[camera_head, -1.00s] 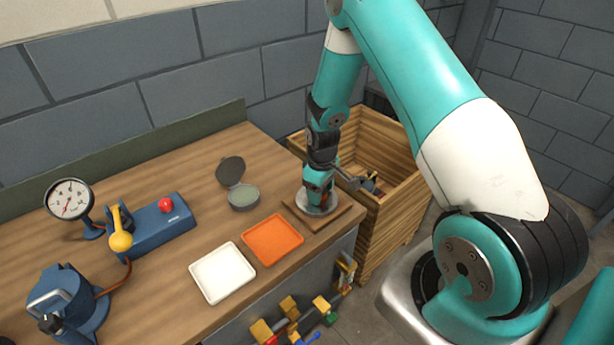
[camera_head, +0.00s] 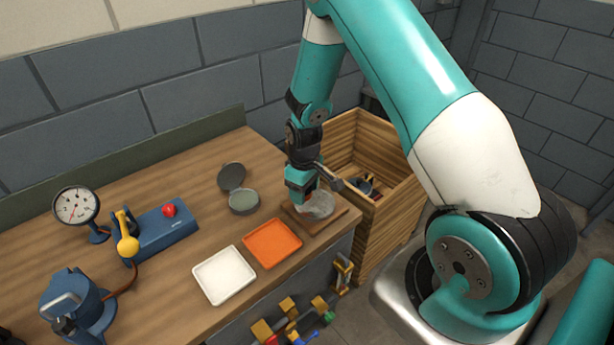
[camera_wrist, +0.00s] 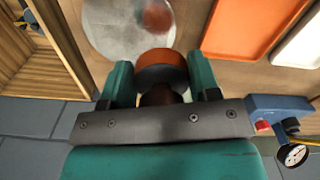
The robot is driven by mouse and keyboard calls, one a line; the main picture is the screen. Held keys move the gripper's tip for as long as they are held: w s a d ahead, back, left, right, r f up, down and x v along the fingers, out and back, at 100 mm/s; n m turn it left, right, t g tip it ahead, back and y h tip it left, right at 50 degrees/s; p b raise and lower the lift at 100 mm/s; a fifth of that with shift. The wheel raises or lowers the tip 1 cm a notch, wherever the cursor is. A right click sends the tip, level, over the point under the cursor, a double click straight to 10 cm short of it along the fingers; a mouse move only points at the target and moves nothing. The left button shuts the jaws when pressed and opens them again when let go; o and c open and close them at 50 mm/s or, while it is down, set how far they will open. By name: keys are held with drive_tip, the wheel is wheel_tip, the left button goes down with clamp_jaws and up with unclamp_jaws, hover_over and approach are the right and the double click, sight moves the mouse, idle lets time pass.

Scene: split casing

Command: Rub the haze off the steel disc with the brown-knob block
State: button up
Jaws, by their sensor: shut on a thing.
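The steel disc (camera_head: 322,206) lies on a brown wooden board (camera_head: 345,212) at the right end of the bench. It shows in the wrist view (camera_wrist: 112,22) as a mottled grey face with a blurred reddish patch, perhaps a reflection. My gripper (camera_wrist: 160,76) is shut on the brown knob (camera_wrist: 160,96) of the block (camera_wrist: 162,76). The block has a dark body and an orange-brown face turned to the disc. My gripper in the head view (camera_head: 300,193) is at the disc's left edge. I cannot tell whether the block touches the disc.
An orange tray (camera_head: 272,258) and a white tray (camera_head: 224,295) lie in front. An open round tin (camera_head: 243,203) with grey-green content stands left of the disc. A blue device with a red knob (camera_head: 169,210) and a gauge (camera_head: 75,205) are farther left. A wooden crate (camera_head: 395,210) stands right.

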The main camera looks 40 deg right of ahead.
drive_tip(key=shift+r+p, duration=0.9)
drive_tip(key=shift+r, duration=0.7)
